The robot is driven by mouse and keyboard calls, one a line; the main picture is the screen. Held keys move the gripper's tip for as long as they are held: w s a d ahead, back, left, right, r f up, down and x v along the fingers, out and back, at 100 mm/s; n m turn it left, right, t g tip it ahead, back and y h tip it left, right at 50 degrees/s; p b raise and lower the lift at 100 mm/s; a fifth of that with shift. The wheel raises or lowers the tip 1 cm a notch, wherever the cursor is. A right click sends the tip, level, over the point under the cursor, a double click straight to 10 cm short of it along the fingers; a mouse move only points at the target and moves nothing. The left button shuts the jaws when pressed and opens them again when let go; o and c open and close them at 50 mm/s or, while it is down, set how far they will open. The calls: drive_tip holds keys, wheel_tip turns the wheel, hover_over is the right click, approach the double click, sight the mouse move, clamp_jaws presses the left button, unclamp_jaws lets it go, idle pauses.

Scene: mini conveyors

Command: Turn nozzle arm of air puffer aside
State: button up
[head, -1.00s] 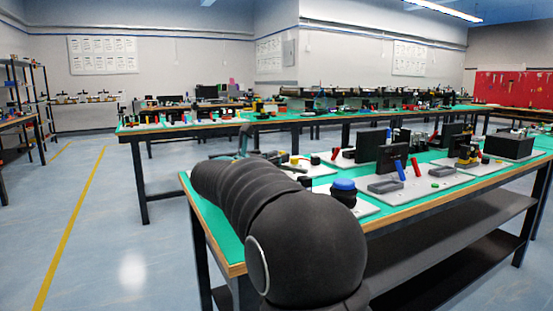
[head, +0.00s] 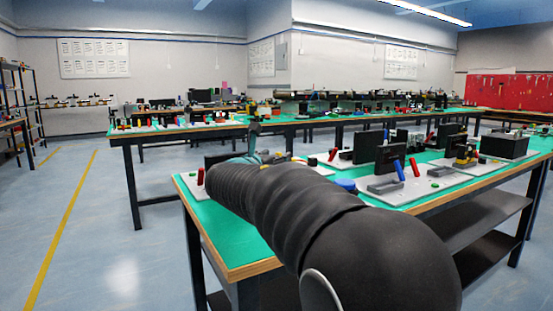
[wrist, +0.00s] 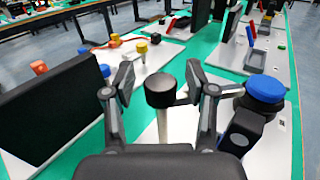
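A silver post with a round black knob (wrist: 160,90) stands upright in the middle of the wrist view. It looks like part of the air puffer, but I cannot tell which part is its nozzle arm. My gripper (wrist: 159,80) is open, with one finger on each side of the knob and small gaps visible. A blue round cap (wrist: 265,88) on a black base stands to the right; it also shows in the head view (head: 346,185), partly hidden by my arm. In the head view my arm hides most of the gripper and the post.
A large black box (wrist: 50,108) stands close on the left in the wrist view. Yellow and red parts (wrist: 115,40) lie on a white plate beyond. The green bench (head: 235,245) has free surface at its near left corner. More black blocks (head: 390,157) stand further right.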

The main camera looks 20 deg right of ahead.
drive_tip(key=v, duration=1.2)
drive_tip(key=shift+a, duration=0.1)
